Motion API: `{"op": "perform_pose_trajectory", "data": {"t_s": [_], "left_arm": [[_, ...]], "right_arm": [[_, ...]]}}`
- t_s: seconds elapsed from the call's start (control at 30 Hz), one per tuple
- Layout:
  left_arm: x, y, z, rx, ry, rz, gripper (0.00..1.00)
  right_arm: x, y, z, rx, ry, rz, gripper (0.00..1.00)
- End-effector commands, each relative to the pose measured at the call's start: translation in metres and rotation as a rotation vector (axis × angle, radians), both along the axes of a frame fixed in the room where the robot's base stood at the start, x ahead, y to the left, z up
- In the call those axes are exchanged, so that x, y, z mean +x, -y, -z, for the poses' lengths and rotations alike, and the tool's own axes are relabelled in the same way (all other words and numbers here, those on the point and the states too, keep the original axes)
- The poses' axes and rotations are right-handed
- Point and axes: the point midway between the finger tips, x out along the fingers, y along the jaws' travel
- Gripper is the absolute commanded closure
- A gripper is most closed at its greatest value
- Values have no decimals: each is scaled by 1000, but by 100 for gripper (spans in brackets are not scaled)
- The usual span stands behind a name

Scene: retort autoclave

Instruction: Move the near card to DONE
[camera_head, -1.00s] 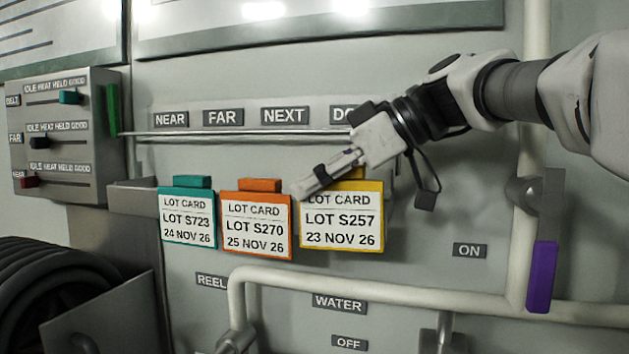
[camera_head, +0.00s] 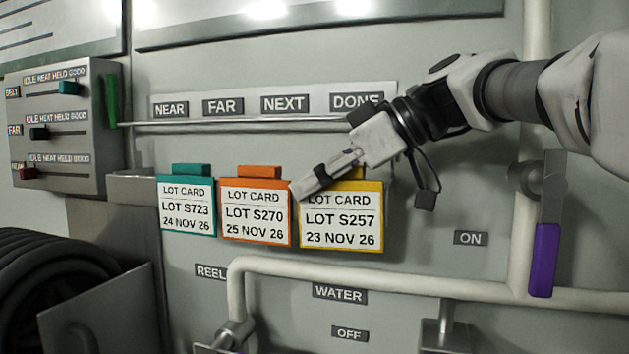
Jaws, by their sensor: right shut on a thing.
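A yellow lot card (camera_head: 341,232), LOT S257, is held by my right gripper (camera_head: 312,184), which is shut on it near its top edge. The gripper reaches in from the right and covers the card's upper left and part of its yellow tab. The card hangs upright, below the NEXT label (camera_head: 285,104) and the DONE label (camera_head: 352,101). A teal card (camera_head: 186,207), LOT S723, and an orange card (camera_head: 256,213), LOT S270, stand to its left. The NEAR label (camera_head: 171,109) and FAR label (camera_head: 222,106) sit above the thin rail (camera_head: 230,124). My left gripper is out of view.
A slider box (camera_head: 62,125) is on the left wall, above a black hose reel (camera_head: 45,285). A pale pipe (camera_head: 390,284) runs below the cards. A purple-handled lever (camera_head: 544,260) hangs at the right. No card hangs on the visible rail.

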Motion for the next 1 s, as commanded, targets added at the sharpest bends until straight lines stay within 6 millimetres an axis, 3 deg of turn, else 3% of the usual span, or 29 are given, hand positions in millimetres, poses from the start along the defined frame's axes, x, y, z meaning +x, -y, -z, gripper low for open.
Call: {"op": "perform_pose_trajectory", "data": {"t_s": [0.23,0.27,0.3,0.33,0.67,1.0], "left_arm": [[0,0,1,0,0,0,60],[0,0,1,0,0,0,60],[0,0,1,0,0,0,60],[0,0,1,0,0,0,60],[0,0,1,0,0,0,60],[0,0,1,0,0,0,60]], "right_arm": [[0,0,1,0,0,0,100],[0,0,1,0,0,0,62],[0,0,1,0,0,0,48],[0,0,1,0,0,0,40],[0,2,-1,1,0,0,40],[-14,50,-33,2,3,1,40]]}}
